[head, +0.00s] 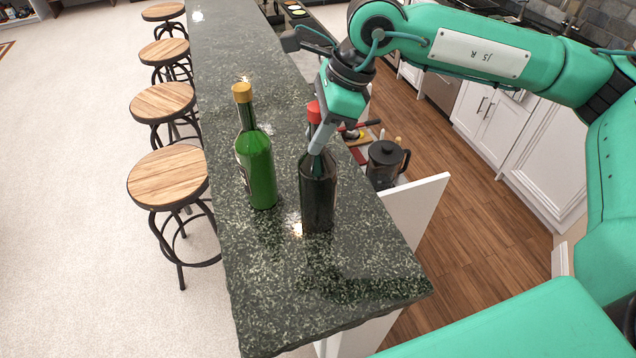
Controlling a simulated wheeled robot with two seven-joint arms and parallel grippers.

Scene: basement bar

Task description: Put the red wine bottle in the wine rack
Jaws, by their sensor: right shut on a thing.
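A dark bottle with a red cap (318,195) stands upright on the dark green speckled counter (290,310), near its right edge. My right gripper (318,140) comes from above and is shut on this bottle at its neck. The fingers hide part of the neck. A green bottle with a yellow cap (256,165) stands just to the left, apart from the gripper. I see no wine rack in the head view. My left gripper does not show.
Several wooden-topped stools (168,178) line the counter's left side. A black coffee press (384,163) stands lower, right of the counter. White cabinets (490,115) are at the right. The counter's near end is clear.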

